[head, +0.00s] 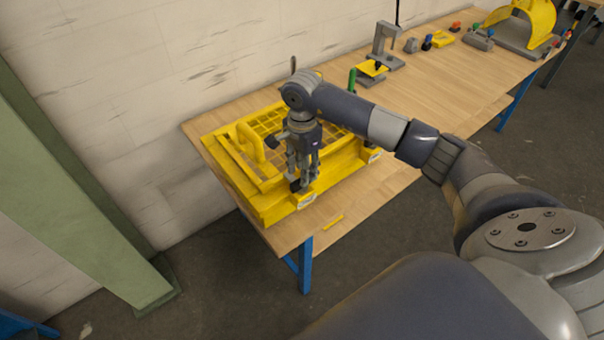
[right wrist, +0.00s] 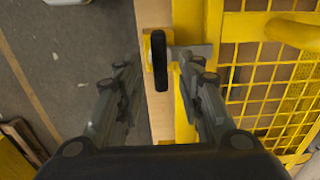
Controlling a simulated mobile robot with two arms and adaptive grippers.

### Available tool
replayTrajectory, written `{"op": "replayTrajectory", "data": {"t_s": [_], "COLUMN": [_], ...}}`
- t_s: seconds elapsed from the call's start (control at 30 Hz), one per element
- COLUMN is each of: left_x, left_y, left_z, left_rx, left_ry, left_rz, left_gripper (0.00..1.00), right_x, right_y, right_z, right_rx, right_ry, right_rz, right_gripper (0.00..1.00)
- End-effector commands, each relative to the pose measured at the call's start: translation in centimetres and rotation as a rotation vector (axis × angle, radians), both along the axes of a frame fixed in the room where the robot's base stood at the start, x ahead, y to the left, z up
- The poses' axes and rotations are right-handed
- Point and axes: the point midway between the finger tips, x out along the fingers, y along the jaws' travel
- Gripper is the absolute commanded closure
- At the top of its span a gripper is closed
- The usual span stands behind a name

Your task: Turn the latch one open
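The yellow guard box (head: 262,203) with a mesh lid lies on the near end of the workbench. A latch with a black handle (right wrist: 160,62) shows in the right wrist view, on a yellow mount at the box's edge, with a grey metal tongue (right wrist: 190,52) reaching toward the mesh frame. My right gripper (head: 302,178) points down over the box's front corner. It is open; in the right wrist view its fingers (right wrist: 163,78) stand on either side of the black handle, with visible gaps. In the head view the gripper largely hides the latch. My left gripper is not in view.
A yellow arched handle (head: 250,144) stands on the lid. A small yellow strip (head: 333,221) lies on the bench (head: 365,205) in front. A grey stand (head: 383,48) and a yellow curved guard (head: 530,22) are farther along. A wall runs behind the bench.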

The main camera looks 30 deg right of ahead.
Motion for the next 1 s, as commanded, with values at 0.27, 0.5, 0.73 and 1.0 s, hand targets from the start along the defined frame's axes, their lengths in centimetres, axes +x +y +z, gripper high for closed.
{"op": "replayTrajectory", "data": {"t_s": [0.27, 0.5, 0.73, 1.0], "left_x": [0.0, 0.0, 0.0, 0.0], "left_y": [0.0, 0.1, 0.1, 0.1], "left_z": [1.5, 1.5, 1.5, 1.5], "left_rx": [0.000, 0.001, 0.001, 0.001], "left_ry": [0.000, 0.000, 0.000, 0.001], "left_rz": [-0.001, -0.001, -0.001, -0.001], "left_gripper": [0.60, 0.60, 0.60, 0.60], "right_x": [0.0, 0.0, 0.0, 0.0], "right_y": [0.1, 0.1, 0.1, 0.1], "right_z": [-3.5, -4.2, -4.1, -4.1], "right_rx": [0.003, 0.001, 0.001, 0.001], "right_ry": [0.001, -0.001, -0.001, -0.001], "right_rz": [-0.001, 0.001, 0.001, -0.001], "right_gripper": [0.65, 0.65, 0.90, 1.00]}}
